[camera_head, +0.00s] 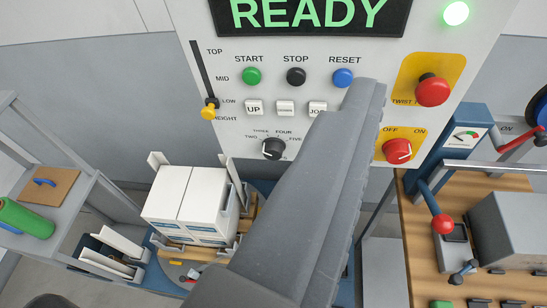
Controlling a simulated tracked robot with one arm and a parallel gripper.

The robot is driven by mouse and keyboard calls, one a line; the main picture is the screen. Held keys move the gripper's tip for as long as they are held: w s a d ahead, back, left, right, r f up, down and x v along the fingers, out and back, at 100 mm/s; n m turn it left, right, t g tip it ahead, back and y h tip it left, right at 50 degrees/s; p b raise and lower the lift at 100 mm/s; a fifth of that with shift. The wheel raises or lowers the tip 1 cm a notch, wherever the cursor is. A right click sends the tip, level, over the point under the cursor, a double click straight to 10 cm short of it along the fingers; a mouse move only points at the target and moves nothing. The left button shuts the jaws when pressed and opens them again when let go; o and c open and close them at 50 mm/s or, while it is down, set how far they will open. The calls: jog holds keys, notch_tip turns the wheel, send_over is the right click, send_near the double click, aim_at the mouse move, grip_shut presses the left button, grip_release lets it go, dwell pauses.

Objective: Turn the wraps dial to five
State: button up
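The wraps dial (273,148) is a small black knob low on the white control panel (225,70). TWO, THREE, FOUR and FIVE are printed in an arc above it, with FIVE at its upper right. A small pale mark shows on the knob, but I cannot tell clearly which number it points to. A long grey part of mine, which seems to be my gripper (368,90), slants from the bottom centre up to the right. It passes right of the dial and hides the panel there. I cannot make out separate fingertips or anything held.
START (252,76), STOP (296,76) and RESET (343,78) buttons sit above the dial. A red stop knob (432,91) and a red OFF/ON switch (397,151) are at right. A yellow height slider (208,112) is at left. White boxes (190,205) stand below.

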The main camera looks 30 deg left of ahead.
jog(key=w+a+f+n+t+b, duration=0.1)
jog(key=w+a+f+n+b, duration=0.25)
jog(key=f, duration=0.55)
jog(key=w+a+f+n+b, duration=0.2)
jog(key=w+a+f+n, duration=0.25)
jog(key=f, duration=0.45)
jog(key=n+t+y, duration=0.1)
jog(key=n+y, duration=0.4)
jog(key=n, duration=0.8)
send_near(272, 156)
jog(key=x, duration=0.8)
jog(key=shift+w, duration=0.15)
jog(key=c, duration=1)
jog(key=shift+a, duration=0.15)
